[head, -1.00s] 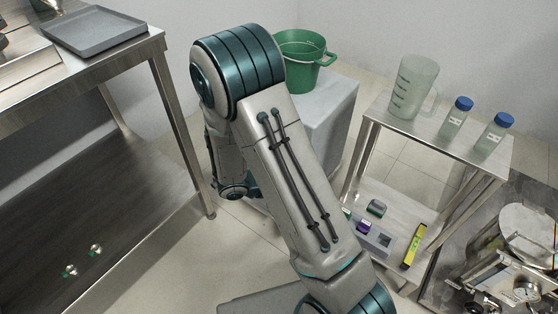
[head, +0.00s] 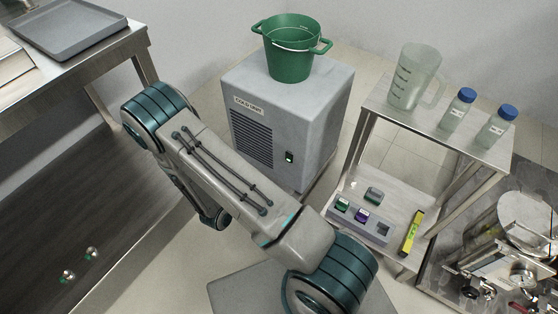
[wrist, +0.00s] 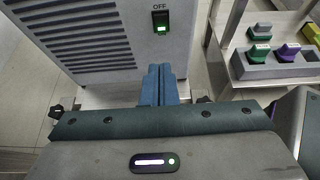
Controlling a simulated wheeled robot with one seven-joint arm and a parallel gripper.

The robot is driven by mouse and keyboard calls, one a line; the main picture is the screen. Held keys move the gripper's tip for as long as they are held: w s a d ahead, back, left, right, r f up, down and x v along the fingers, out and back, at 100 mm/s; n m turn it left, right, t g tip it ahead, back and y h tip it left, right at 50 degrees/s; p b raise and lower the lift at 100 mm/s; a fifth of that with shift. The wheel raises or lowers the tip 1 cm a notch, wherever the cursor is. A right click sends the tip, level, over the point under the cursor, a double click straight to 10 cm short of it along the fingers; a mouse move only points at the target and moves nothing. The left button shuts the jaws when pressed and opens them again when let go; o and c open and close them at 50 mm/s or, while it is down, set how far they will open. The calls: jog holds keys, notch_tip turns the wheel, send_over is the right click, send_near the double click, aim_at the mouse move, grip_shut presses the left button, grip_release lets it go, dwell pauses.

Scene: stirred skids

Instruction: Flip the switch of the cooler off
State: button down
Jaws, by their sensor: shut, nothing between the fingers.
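The cooler (head: 265,125) is a grey box with a side grille and a "COLD UNIT" label, standing on the floor in the middle of the head view. Its switch (head: 290,157) is a small dark rocker with a green light on the front face. In the wrist view the switch (wrist: 160,22) shows at the top, glowing green, with "OFF" printed above it. My gripper (wrist: 160,72) is shut and empty, its blue fingertips just below the switch in the picture. I cannot tell whether they touch the cooler's face. In the head view my arm hides the gripper.
A green bucket (head: 289,60) stands on the cooler. To the right is a steel shelf (head: 445,125) with a jug and two blue-capped bottles, and below a grey holder (head: 360,222) with coloured pieces. A steel bench (head: 110,60) is at left.

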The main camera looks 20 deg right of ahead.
jog(key=shift+d, duration=0.1)
jog(key=b, duration=0.4)
send_near(288, 157)
jog(key=x, duration=0.2)
jog(key=f+x, duration=0.1)
jog(key=x, duration=0.2)
jog(key=shift+s+f, duration=0.1)
jog(key=shift+f, duration=0.05)
jog(key=shift+w+d, duration=0.35)
jog(key=shift+d, duration=0.2)
jog(key=shift+a+r, duration=0.1)
jog(key=shift+r, duration=0.2)
